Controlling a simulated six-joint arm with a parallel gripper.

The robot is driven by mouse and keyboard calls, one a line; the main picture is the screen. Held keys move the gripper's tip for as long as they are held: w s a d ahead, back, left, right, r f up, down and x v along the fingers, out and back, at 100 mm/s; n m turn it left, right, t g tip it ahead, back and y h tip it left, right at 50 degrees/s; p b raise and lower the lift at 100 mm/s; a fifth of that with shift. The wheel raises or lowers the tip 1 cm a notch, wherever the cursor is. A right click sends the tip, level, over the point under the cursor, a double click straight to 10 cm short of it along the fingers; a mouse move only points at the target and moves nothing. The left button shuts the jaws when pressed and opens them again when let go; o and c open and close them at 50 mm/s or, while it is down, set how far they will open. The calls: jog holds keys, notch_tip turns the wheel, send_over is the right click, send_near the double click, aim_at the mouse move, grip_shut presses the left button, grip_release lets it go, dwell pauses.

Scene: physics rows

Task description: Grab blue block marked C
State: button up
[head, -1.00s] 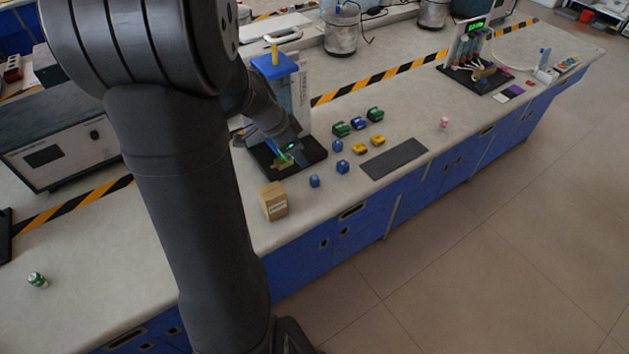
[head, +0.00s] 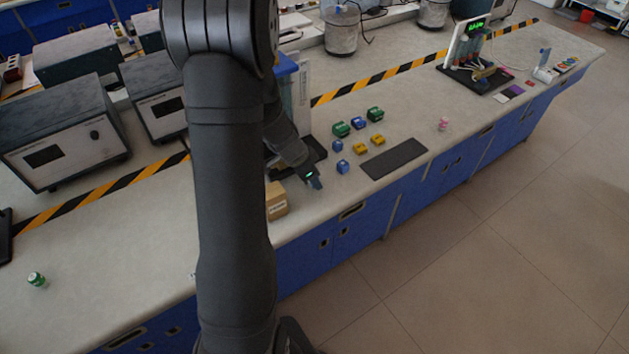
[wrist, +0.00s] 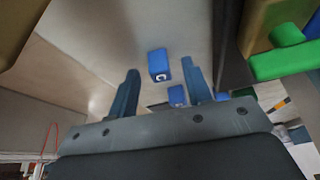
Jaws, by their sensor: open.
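In the wrist view a blue block with a white, C-like mark (wrist: 158,65) sits ahead of my gripper (wrist: 160,88), between the lines of its two fingers and not held. A second blue block (wrist: 177,95) shows lower, close to the right finger; its mark is not readable. My gripper is open and empty. In the head view my gripper (head: 314,180) is low over the bench, left of a blue block (head: 342,166); another blue block (head: 337,146) is behind. A third small blue block is hidden there by my gripper. Letters cannot be read in the head view.
A cardboard box (head: 276,200) stands close to the left of my gripper. Yellow blocks (head: 361,149), green blocks (head: 341,129) and a dark mat (head: 394,158) lie to the right. A green part (wrist: 285,60) is close at the wrist view's right. The bench's front edge is near.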

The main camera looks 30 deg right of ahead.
jog(key=shift+d+f, duration=0.2)
jog(key=shift+f, duration=0.35)
grip_shut()
jog(key=shift+r, duration=0.1)
